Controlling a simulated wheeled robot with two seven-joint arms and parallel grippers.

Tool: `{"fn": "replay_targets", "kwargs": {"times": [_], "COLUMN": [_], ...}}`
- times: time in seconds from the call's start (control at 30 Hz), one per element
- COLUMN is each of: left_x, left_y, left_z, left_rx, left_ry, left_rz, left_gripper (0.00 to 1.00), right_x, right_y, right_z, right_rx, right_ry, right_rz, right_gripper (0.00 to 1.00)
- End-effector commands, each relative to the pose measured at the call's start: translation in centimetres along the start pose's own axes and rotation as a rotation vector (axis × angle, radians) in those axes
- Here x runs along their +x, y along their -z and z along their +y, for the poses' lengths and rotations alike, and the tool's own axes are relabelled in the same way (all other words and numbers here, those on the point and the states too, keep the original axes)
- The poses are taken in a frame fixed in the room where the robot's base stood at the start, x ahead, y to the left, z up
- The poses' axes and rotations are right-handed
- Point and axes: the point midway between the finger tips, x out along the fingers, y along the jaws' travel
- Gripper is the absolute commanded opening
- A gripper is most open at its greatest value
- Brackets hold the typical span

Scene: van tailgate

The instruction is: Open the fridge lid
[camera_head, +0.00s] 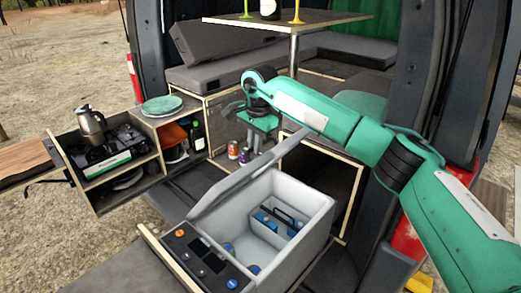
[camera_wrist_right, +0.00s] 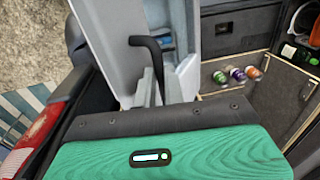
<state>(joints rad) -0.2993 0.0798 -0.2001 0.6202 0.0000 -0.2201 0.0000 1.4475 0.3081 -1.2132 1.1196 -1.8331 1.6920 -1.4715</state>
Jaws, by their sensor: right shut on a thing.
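The fridge (camera_head: 315,225) is a light grey box with its top open in the head view. My left gripper is in neither view.
Cans (camera_head: 234,150) and a green bottle (camera_head: 197,136) stand beyond the lid. A kitchen drawer (camera_head: 112,198) with a kettle (camera_head: 91,122) extends at left. A table (camera_head: 320,20) stands behind, and the van's door pillar (camera_head: 425,70) is at right.

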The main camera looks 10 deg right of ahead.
Motion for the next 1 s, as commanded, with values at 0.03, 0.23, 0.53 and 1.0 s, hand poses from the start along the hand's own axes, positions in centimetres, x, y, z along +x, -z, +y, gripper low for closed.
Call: {"fn": "replay_targets", "kwargs": {"times": [0.03, 0.23, 0.53, 1.0], "left_x": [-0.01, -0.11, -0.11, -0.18], "left_y": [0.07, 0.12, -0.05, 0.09], "left_z": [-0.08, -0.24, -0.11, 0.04], "left_rx": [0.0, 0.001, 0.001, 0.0], "left_ry": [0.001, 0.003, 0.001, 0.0], "left_rz": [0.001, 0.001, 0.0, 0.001], "left_gripper": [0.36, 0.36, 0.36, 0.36], "right_x": [0.78, 0.67, 0.66, 0.13], "right_y": [-0.24, -0.12, 0.0, 0.06], "right_z": [-0.01, -0.06, -0.02, -0.08], "right_rx": [-0.004, -0.003, -0.001, 0.0], "right_ry": [-0.021, -0.048, -0.052, -0.047], "right_rz": [-0.002, -0.002, -0.001, 0.0], "right_gripper": [0.0, 0.0, 0.0, 0.33]}}
